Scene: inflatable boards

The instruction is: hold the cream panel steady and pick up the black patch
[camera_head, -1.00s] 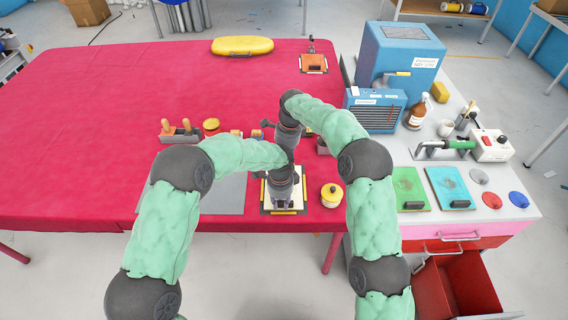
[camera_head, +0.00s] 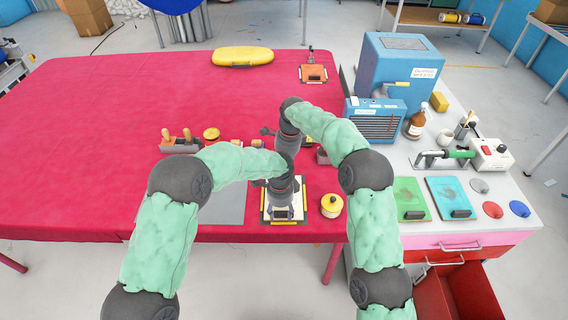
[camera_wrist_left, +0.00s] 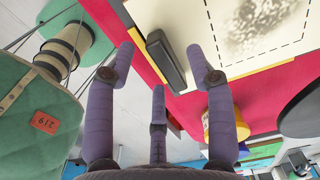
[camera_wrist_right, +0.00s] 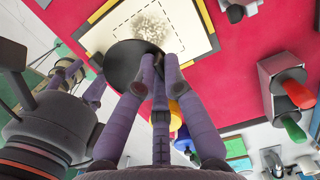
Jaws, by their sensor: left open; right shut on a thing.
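The cream panel (camera_head: 266,214) lies at the table's front edge, with a yellow-and-black border and a black bar handle. A speckled area on it shows in the left wrist view (camera_wrist_left: 258,28). My left gripper (camera_head: 283,210) is over the panel's near side. In the left wrist view its open fingers (camera_wrist_left: 165,68) are spread on either side of the black bar (camera_wrist_left: 168,60); contact cannot be told. My right gripper (camera_wrist_right: 158,62) is shut on the black patch (camera_wrist_right: 122,62), a dark disc held above the panel beside the speckled area. In the head view the arms hide the patch.
A yellow jar (camera_head: 331,205) stands just right of the panel. A grey mat (camera_head: 222,205) lies to its left. A holder with orange handles (camera_head: 180,143) is farther left. The side bench holds green (camera_head: 409,195) and blue (camera_head: 448,198) boards. The back of the red table is mostly clear.

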